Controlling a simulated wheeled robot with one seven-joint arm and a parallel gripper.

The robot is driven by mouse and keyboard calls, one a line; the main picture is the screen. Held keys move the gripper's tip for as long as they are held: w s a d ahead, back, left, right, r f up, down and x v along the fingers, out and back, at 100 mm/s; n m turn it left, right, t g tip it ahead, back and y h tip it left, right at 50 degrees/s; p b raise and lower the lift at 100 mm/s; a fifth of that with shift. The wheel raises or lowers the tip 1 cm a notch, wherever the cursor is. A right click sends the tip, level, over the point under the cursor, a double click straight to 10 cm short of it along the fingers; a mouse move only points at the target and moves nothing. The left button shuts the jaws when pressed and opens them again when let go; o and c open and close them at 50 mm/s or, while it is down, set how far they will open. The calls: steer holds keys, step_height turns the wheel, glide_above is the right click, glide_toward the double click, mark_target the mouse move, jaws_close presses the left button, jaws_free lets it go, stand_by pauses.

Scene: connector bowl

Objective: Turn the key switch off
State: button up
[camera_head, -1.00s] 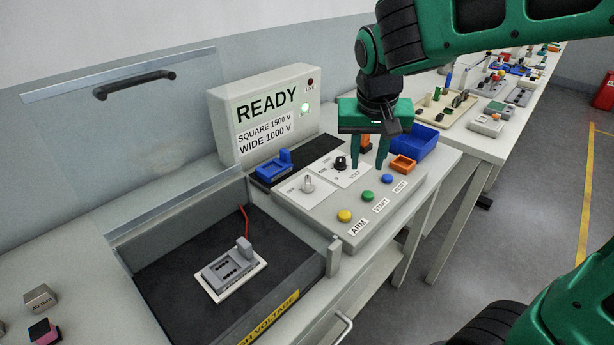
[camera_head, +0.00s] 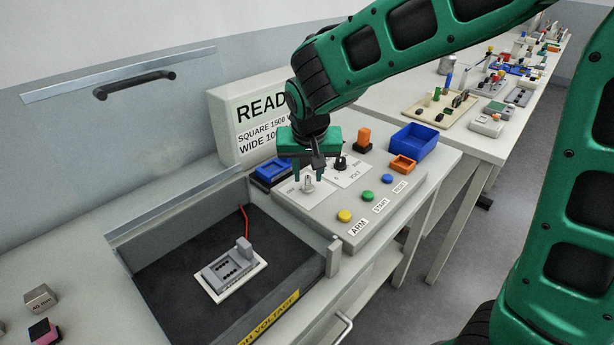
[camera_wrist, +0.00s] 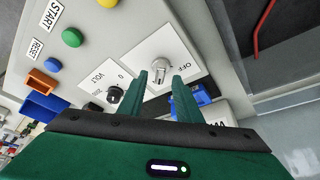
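The key switch (camera_head: 308,184) is a pale grey knob on a white plate marked OFF, on the sloped control panel. In the wrist view the key switch (camera_wrist: 158,72) stands just beyond and between my fingertips. My gripper (camera_head: 309,176) points down above the switch, its two green fingers apart. In the wrist view my gripper (camera_wrist: 160,78) is open with nothing between the fingers. I cannot tell whether a fingertip touches the plate. The wrist hides part of the READY display box (camera_head: 235,130).
A black VOLT knob (camera_head: 340,163) sits close right of the key switch. Yellow (camera_head: 344,216), green (camera_head: 368,197) and blue (camera_head: 387,179) buttons line the panel front. A blue socket block (camera_head: 268,172) is behind. The open high-voltage bay (camera_head: 180,310) with its raised clear lid lies left.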

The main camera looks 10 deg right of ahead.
steer(key=shift+x, duration=0.95)
jaws_close()
